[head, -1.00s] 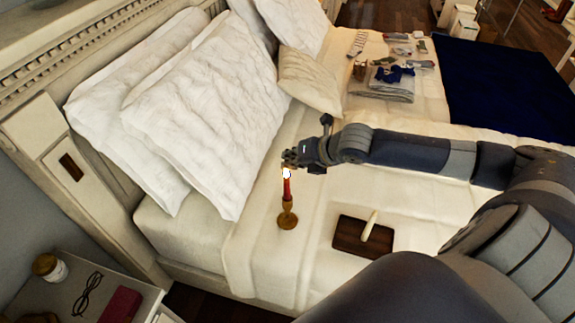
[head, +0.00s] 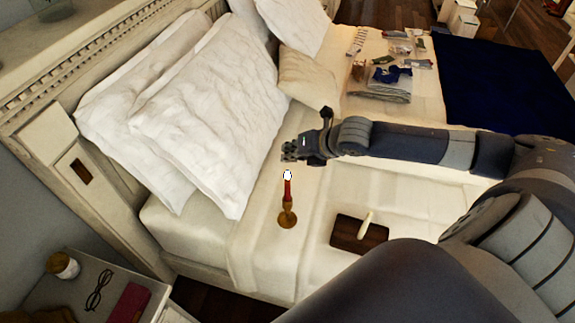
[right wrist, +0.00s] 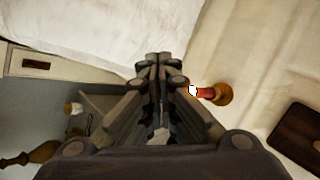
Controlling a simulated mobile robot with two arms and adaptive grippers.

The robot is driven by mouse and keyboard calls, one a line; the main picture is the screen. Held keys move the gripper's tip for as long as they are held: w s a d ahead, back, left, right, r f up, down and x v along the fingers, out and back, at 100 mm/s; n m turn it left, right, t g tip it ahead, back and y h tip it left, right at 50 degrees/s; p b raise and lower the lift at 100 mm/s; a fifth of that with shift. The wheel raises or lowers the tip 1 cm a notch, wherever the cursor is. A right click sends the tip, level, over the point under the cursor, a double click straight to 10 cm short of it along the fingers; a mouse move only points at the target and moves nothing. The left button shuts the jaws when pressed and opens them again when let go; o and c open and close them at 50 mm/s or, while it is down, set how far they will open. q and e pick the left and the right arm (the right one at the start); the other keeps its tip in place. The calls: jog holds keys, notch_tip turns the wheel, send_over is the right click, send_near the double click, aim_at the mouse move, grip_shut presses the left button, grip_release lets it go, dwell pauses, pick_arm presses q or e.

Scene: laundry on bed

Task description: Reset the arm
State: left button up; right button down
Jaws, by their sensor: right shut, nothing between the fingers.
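My right gripper (head: 291,151) is shut and empty, held above the bed close to the white pillows in the head view. Its closed fingers (right wrist: 160,62) also show in the right wrist view. Just below it in the head view, a red candle (head: 287,190) with a bright white tip stands upright in a brass-coloured holder (head: 287,219) on the bed. The candle shows to the right of the fingers in the right wrist view (right wrist: 206,93), apart from them. My left gripper is not in view.
A dark wooden board (head: 350,236) with a pale stick-like piece (head: 366,224) lies right of the candle. Folded laundry (head: 385,88) and a dark blue cloth (head: 500,85) lie farther back. A nightstand (head: 80,285) with glasses (head: 99,291) and a jar (head: 63,265) stands at lower left.

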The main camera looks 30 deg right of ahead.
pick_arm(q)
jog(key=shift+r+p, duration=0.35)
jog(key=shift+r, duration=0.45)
